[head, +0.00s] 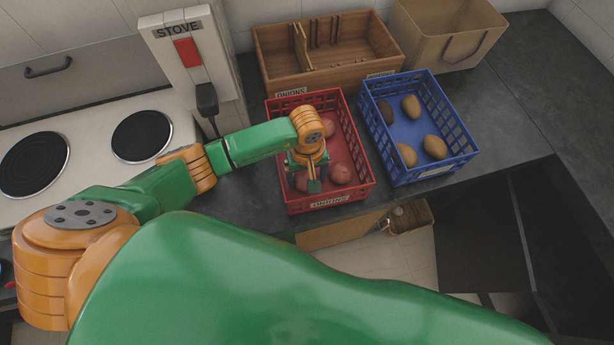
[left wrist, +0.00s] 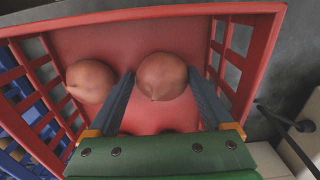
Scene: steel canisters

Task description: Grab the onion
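Several reddish-brown onions lie in a red crate (head: 362,160) labelled "ONIONS" on the dark counter; one onion (head: 340,173) is at its front right. My left gripper (head: 314,182) reaches down into the front part of this crate. In the left wrist view its two fingers (left wrist: 162,76) stand apart, one on each side of an onion (left wrist: 162,80). The fingertips are very close to it; whether they touch it I cannot tell. Another onion (left wrist: 91,80) lies to the left, outside the fingers. More onions are partly hidden behind the gripper's palm. My right gripper is not in view.
A blue crate (head: 465,142) with several brown potatoes stands right of the red crate. A wooden divided box (head: 330,80) stands behind, with a tan bin (head: 430,45) beside it. A stove (head: 95,118) is on the left. The crate walls surround my left gripper.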

